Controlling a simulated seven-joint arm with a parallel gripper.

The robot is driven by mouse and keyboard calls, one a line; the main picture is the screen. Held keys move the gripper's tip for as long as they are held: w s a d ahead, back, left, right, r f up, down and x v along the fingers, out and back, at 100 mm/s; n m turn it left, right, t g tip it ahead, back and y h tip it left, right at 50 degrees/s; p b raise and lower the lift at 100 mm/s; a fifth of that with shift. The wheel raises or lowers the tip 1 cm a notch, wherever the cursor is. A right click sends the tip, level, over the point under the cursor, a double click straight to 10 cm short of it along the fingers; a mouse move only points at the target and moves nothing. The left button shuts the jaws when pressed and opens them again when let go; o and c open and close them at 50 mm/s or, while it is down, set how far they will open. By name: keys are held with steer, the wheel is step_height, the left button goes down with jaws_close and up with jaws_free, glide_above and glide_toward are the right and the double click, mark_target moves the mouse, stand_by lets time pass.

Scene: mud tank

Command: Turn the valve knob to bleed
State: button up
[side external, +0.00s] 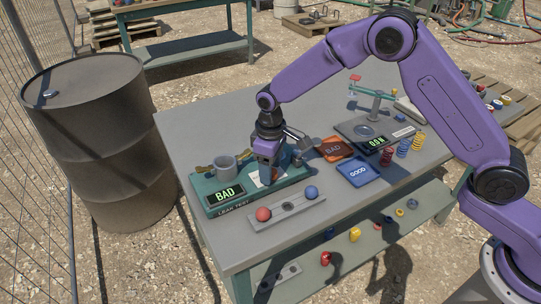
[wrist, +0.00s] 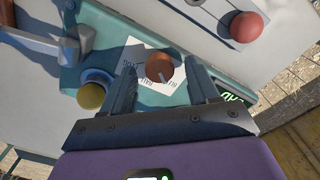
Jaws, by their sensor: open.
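The valve knob (wrist: 159,70) is a round brown-orange disc in the wrist view, with a pale pointer line towards the lower right. In the side view, my gripper (side external: 267,181) is low over the teal leak-test box (side external: 240,201) and hides the knob. The box's display (side external: 227,194) reads BAD.
Orange (side external: 334,149) and blue (side external: 358,171) trays, a scale (side external: 375,110) and several springs are to the right.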

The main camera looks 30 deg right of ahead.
mark_target(273, 173)
step_height(273, 173, up, 17)
steer(key=shift+r, duration=0.2)
stand_by(0.3)
steer(key=shift+s, duration=0.1)
stand_by(0.3)
steer(key=s+d+f+n, duration=0.1)
steer(key=s+d, duration=0.5)
steer(key=s, duration=0.5)
steer(key=s+d+f+n, duration=0.1)
steer(key=s+d, duration=0.5)
steer(key=s, duration=0.6)
steer(key=s+d+f+n, duration=0.1)
steer(key=s+d+n, duration=0.1)
steer(key=s+d, duration=0.5)
steer(key=s, duration=0.4)
steer(key=shift+s+f+n, duration=0.2)
steer(key=shift+s+n, duration=0.05)
steer(key=shift+n, duration=0.15)
